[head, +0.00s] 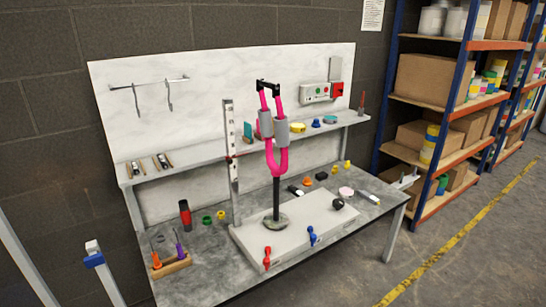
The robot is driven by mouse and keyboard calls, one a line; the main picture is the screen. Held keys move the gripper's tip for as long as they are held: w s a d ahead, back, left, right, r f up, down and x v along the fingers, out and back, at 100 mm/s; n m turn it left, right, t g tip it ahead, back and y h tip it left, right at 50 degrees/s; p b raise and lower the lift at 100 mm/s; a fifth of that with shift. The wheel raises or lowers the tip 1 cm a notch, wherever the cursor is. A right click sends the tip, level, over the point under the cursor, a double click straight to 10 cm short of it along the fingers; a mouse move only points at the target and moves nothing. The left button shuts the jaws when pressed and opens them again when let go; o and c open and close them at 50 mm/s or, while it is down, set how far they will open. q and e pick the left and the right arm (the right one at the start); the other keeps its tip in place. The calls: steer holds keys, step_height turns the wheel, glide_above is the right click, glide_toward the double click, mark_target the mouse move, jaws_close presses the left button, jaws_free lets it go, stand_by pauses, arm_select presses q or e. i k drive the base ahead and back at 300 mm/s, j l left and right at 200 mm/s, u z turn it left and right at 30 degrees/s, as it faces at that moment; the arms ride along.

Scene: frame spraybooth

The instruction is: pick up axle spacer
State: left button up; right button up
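I cannot tell for certain which small part is the axle spacer. Small ring-like parts lie on the bench top (215,270): a green one (207,220) and a yellow one (221,215) left of the upright rail, and an orange one (307,182) towards the back right. A pink-white round part (346,192) and a black round knob (338,204) lie further right. A pink fork-shaped frame (277,160) stands clamped on a black post above a grey base plate (300,225). Neither of my grippers shows in the head view.
Red (267,258) and blue (312,236) clamps sit on the base plate's front. A wooden tool holder (171,265) and a red-black bottle (185,214) stand at left. An upper shelf (200,160) runs along the back. Loaded racks (450,115) stand at right; the floor before them is clear.

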mark_target(268, 84)
steer(key=u, duration=0.35)
steer(key=i+l+u, duration=0.15)
steer(key=u, duration=0.25)
steer(key=l+u, duration=0.4)
steer(key=i+l+u, duration=0.15)
steer(key=u, duration=0.25)
